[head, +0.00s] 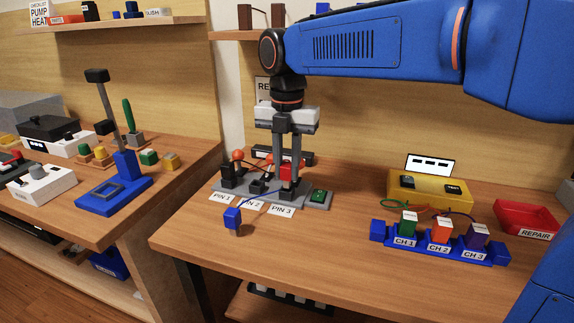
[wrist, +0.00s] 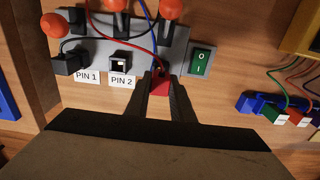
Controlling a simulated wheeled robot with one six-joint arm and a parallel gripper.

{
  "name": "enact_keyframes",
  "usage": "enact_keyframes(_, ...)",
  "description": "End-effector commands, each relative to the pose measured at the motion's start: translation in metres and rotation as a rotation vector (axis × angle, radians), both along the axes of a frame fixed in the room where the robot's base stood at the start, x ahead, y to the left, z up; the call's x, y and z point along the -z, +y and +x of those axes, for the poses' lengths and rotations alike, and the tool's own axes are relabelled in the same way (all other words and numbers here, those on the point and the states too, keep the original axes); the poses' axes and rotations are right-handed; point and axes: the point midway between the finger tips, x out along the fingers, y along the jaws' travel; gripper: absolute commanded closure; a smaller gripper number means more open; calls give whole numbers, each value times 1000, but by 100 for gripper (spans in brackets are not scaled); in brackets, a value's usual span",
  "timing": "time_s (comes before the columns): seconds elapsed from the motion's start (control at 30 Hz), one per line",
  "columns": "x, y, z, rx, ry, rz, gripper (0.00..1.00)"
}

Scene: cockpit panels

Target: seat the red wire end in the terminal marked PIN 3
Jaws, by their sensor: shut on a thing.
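My gripper (head: 287,180) points down over the terminal block (head: 316,200) and is shut on the red wire end (head: 286,171). In the wrist view the red wire end (wrist: 160,84) sits between the fingertips (wrist: 160,88), with its red wire (wrist: 135,52) curving to the upper left. The dark PIN 3 terminal (head: 288,194) is directly below, behind its PIN 3 label (head: 282,211). My fingers hide that terminal in the wrist view. I cannot tell whether the red end is above it or inside it.
A black wire end (wrist: 69,62) is at PIN 1; the PIN 2 terminal (wrist: 121,61) looks empty. A blue wire end (head: 233,218) lies near the table's front edge. A green switch (wrist: 200,60) is right of PIN 3. The CH connector rack (head: 491,257) stands further right.

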Motion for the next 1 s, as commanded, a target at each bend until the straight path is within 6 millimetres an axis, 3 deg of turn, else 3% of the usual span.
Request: enact_keyframes(1.0,21,0,0,0,0,0,100)
